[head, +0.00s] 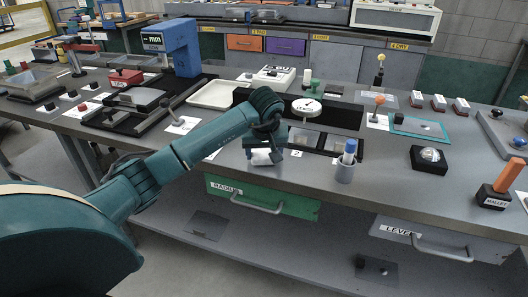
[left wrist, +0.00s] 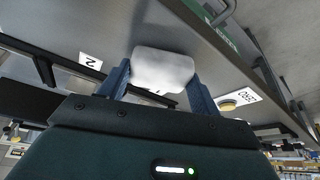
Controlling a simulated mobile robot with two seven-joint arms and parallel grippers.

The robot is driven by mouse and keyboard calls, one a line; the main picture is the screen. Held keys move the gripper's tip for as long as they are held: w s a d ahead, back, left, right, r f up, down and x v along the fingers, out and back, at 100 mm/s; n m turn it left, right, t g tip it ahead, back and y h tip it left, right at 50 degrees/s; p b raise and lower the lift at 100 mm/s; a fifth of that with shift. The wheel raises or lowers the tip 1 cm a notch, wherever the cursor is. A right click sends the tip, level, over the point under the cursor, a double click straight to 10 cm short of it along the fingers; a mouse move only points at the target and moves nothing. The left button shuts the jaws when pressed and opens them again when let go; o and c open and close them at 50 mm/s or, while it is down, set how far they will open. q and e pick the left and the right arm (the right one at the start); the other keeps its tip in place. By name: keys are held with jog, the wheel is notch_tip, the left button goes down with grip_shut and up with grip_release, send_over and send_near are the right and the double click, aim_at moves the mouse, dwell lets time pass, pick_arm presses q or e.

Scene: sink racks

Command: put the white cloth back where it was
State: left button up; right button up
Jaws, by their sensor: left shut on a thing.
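The white cloth (left wrist: 163,68) is a small, pale, rounded piece clamped between the two blue fingers of my left gripper (left wrist: 160,88) in the left wrist view. In the head view my left gripper (head: 264,158) points down at the front edge of the bench, and a bit of the white cloth (head: 261,157) shows at its tip. A label reading 2 (head: 297,153) lies on the bench just right of the gripper. I cannot tell whether the cloth touches the bench. My right gripper is not in view.
A white tray (head: 213,95) lies behind my left arm. A round white dial on a stand (head: 306,107) stands behind the gripper. A grey cup with a blue-capped item (head: 346,168) stands to its right. A green drawer labelled RADIUS (head: 240,196) is below the bench edge.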

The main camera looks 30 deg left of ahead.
pick_arm(q)
jog(key=shift+f, duration=0.2)
jog(key=o, duration=0.9)
jog(key=shift+d+r, duration=0.1)
jog(key=shift+r, duration=0.45)
jog(key=v, duration=1.1)
jog(key=shift+s+r, duration=0.1)
jog(key=shift+s, duration=0.1)
jog(key=shift+d, duration=0.1)
